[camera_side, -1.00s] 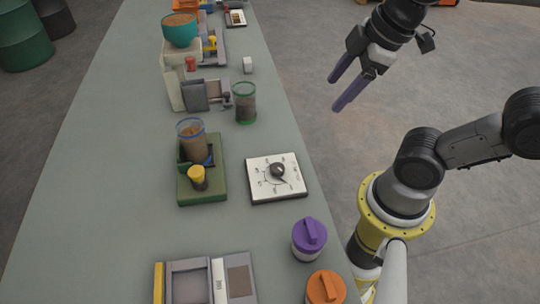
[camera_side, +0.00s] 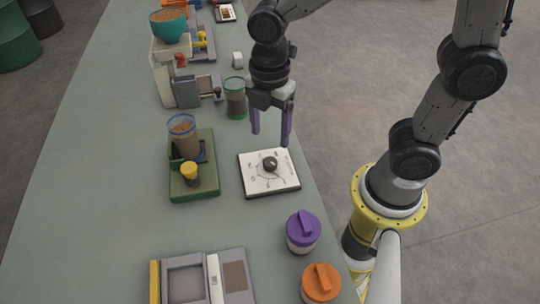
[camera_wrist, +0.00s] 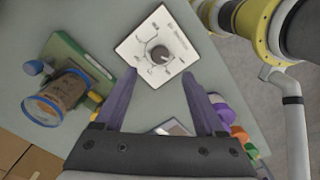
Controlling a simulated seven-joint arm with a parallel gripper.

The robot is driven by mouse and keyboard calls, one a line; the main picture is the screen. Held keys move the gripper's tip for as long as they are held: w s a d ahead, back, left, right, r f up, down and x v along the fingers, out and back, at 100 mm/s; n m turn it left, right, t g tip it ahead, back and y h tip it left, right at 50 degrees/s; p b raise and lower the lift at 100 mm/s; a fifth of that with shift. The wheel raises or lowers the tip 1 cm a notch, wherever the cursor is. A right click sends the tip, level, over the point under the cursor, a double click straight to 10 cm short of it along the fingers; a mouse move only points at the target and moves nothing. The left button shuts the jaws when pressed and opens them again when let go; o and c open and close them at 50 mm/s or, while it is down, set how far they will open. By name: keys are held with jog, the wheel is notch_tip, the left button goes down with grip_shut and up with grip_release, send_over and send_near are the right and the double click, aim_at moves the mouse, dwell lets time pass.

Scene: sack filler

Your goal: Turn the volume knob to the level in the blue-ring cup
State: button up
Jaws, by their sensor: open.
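The volume knob (camera_side: 270,163) is a dark round knob on a white dial plate with marks around it. The plate (camera_side: 284,184) lies on the bench near its right edge; the knob also shows in the wrist view (camera_wrist: 160,54). The blue-ring cup (camera_side: 184,139) is clear and holds brown material; it stands on the green base left of the dial, and also shows in the wrist view (camera_wrist: 66,90). My gripper (camera_side: 270,142) points down with two purple fingers, open and empty, above the dial plate. The fingers are apart from the knob.
The green base (camera_side: 207,184) also carries a yellow-capped part (camera_side: 190,173). A green-ring cup (camera_side: 236,102) stands behind the dial. A purple-lidded jar (camera_side: 303,230) and an orange-lidded jar (camera_side: 321,284) stand in front. A grey tray device (camera_side: 190,283) lies at the front left.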

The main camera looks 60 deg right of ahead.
aim_at(270, 161)
notch_tip(270, 161, down, 9)
jog(key=shift+r, duration=0.15)
jog(key=shift+c, duration=0.4)
grip_shut()
